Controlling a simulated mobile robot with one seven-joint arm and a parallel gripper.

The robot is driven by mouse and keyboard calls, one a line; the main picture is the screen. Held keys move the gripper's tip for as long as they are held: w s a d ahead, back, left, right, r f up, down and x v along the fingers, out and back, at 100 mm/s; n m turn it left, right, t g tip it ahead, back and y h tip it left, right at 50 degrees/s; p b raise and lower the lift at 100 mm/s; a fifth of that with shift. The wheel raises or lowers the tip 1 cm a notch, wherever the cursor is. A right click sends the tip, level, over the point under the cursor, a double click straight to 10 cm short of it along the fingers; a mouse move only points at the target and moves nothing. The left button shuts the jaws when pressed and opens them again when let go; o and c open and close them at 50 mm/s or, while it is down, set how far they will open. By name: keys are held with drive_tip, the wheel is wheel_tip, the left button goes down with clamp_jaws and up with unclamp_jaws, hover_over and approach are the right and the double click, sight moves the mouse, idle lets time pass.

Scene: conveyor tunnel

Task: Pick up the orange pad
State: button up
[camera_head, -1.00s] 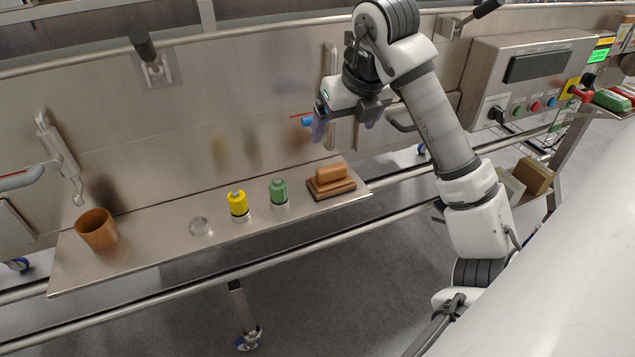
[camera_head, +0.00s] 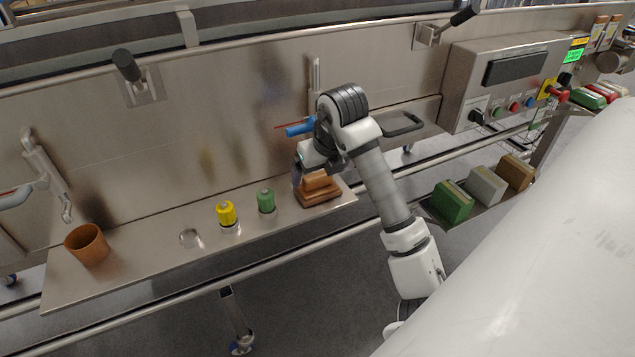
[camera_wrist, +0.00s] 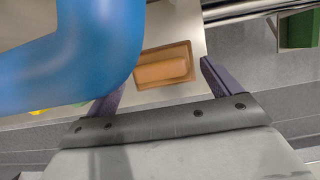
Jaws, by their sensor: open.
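The orange pad (camera_head: 318,183) is a small rounded block resting in a shallow brown tray (camera_head: 322,200) at the right end of the steel shelf. In the wrist view, the pad (camera_wrist: 162,72) and its tray (camera_wrist: 185,49) lie between and beyond the two dark fingers. My gripper (camera_head: 302,176) is open and empty, just above and beside the pad, and hides part of it in the head view. In the wrist view, my gripper (camera_wrist: 160,80) has its fingers spread wider than the pad. Whether a finger touches the tray I cannot tell.
A blue handle (camera_head: 299,129) is close to my gripper and looms large in the wrist view (camera_wrist: 95,45). Left along the shelf (camera_head: 150,256) are a green bottle (camera_head: 266,201), a yellow bottle (camera_head: 226,213) and a brown cup (camera_head: 87,245). A steel wall stands behind.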

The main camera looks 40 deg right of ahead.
sight(321, 190)
drive_tip(key=shift+w+f, duration=0.25)
drive_tip(key=shift+f, duration=0.4)
drive_tip(key=c, duration=1.1)
drive_tip(key=shift+d+r, duration=0.1)
drive_tip(key=shift+s+r+b, duration=0.1)
drive_tip(key=shift+s+b, duration=0.05)
drive_tip(key=shift+b, duration=0.15)
wheel_tip(321, 190, up, 6)
drive_tip(key=r+b, duration=0.1)
drive_tip(key=b, duration=0.1)
drive_tip(key=s+a+b, duration=0.1)
drive_tip(key=s, duration=0.5)
drive_tip(key=s+a+b, duration=0.2)
drive_tip(key=s, duration=0.4)
drive_tip(key=s+a+b, duration=0.1)
drive_tip(key=s, duration=0.6)
drive_tip(key=shift+s+a+f+b, duration=0.1)
drive_tip(key=shift+a+f+b, duration=0.05)
drive_tip(key=shift+a+b, duration=0.25)
